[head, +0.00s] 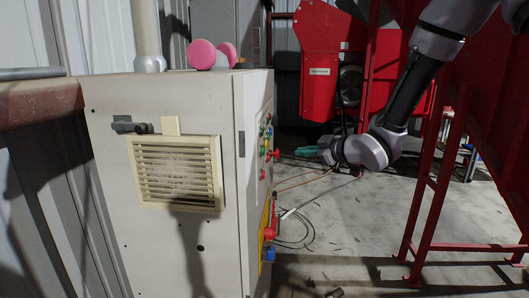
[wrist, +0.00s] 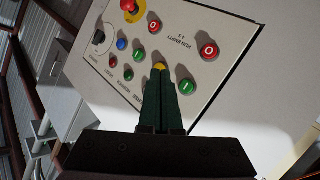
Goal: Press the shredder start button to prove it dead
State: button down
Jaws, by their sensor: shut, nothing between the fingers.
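The control panel (wrist: 215,31) fills the upper part of the wrist view, tilted in the picture. It carries two green buttons marked I, one right of my fingertips (wrist: 186,87) and one up and left of them (wrist: 139,55). Two red buttons marked O (wrist: 209,50) (wrist: 154,25) sit above these. Which green button is the shredder start cannot be told from the labels. My gripper (wrist: 159,72) is shut and empty, its green fingers pointing at the panel and overlapping a yellow round piece. In the head view my gripper (head: 299,152) stands a short gap right of the panel.
A red mushroom button (wrist: 131,7), a blue button (wrist: 122,43) and a black rotary switch (wrist: 99,38) are also on the panel. The grey cabinet (head: 105,200) stands left, with pink ear defenders (head: 202,54) on top. A red frame (head: 440,180) stands at right; cables lie on the floor.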

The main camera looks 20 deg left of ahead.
jog(key=s+a, duration=0.1)
jog(key=a, duration=0.6)
jog(key=shift+s+a, duration=0.2)
jog(key=shift+s, duration=0.2)
jog(key=shift+a, duration=0.1)
dwell(1.6)
jog(key=shift+s+a, duration=0.1)
jog(key=shift+a, duration=0.2)
jog(key=shift+s+a, duration=0.1)
jog(key=shift+a, duration=0.4)
dwell(0.6)
jog(key=shift+d, duration=0.1)
jog(key=shift+w+d, duration=0.2)
jog(key=shift+d, duration=0.55)
jog(key=shift+d, duration=0.1)
jog(key=shift+w+d, duration=0.2)
jog(key=shift+d, duration=0.6)
jog(key=shift+w+d, duration=0.2)
jog(key=shift+d, duration=0.55)
jog(key=shift+w+d, duration=0.2)
jog(key=shift+d, duration=0.6)
